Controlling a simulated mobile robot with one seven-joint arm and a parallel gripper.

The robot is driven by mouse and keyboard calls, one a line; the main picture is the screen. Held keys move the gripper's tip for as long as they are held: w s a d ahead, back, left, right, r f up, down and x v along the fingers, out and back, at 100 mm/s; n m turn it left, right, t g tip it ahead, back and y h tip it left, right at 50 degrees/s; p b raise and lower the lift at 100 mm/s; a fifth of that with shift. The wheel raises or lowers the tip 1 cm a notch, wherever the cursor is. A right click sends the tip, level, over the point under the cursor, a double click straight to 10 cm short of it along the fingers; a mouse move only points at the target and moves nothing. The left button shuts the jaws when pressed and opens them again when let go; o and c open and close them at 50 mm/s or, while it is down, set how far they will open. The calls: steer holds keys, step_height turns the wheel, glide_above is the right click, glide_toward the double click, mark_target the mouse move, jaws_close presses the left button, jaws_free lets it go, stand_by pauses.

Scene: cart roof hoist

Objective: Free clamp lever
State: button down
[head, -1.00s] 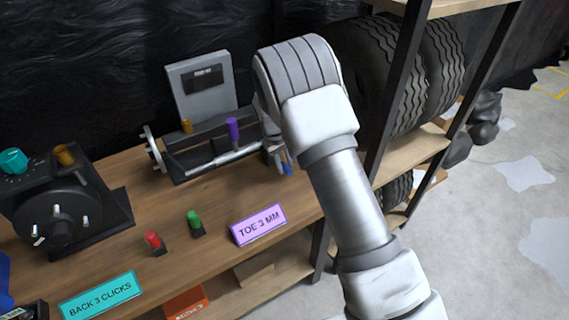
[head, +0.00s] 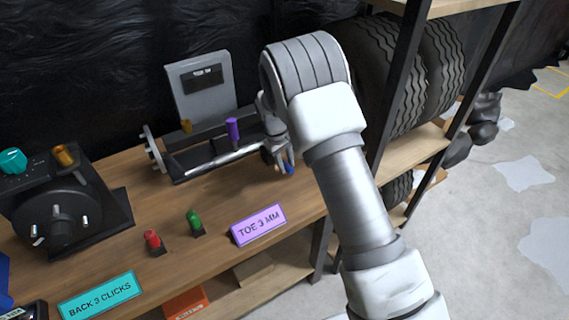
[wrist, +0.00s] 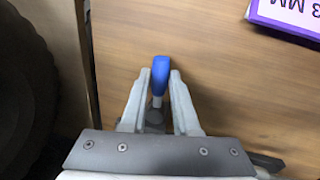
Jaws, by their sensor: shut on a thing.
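A lever with a blue handle (wrist: 160,75) and a pale metal stem lies between my fingers in the wrist view. My gripper (wrist: 160,82) is shut on it, with the blue end showing between and just past the fingertips. In the head view, my gripper (head: 281,160) is at the right end of the toe rig (head: 210,155), and only a small part of the blue handle (head: 290,168) shows beside it. A purple upright handle (head: 232,130) stands on the rig's bar. The lever's base is mostly hidden by my gripper.
A grey display panel (head: 205,85) stands behind the rig. A purple-edged "TOE 3 MM" sign (head: 258,225), red (head: 152,239) and green (head: 194,218) knobs sit in front. A black wheel device (head: 65,210) is left. A tyre shelf (head: 440,145) stands close at right.

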steer(key=n, duration=0.1)
steer(key=w+d+n, duration=0.1)
steer(key=n, duration=0.1)
steer(key=shift+w+d+y, duration=0.1)
steer(key=shift+d+y, duration=0.1)
steer(key=shift+y, duration=0.1)
steer(key=w+n, duration=0.1)
steer(key=n, duration=0.1)
steer(key=d+n, duration=0.1)
steer(key=shift+w+n+t+y, duration=0.3)
steer(key=shift+w+n+t, duration=0.05)
steer(key=shift+n+t, duration=0.05)
steer(key=w+n, duration=0.1)
steer(key=n, duration=0.1)
steer(key=w+n+p, duration=0.1)
steer(key=n, duration=0.1)
steer(key=shift+d+y, duration=0.2)
steer(key=shift+y, duration=0.2)
steer(key=shift+w+a+n+p, duration=0.1)
steer(key=shift+w+n+p, duration=0.4)
steer(key=shift+n, duration=0.6)
steer(key=shift+w, duration=0.15)
steer(key=c, duration=0.7)
jaws_free()
steer(key=shift+o, duration=0.2)
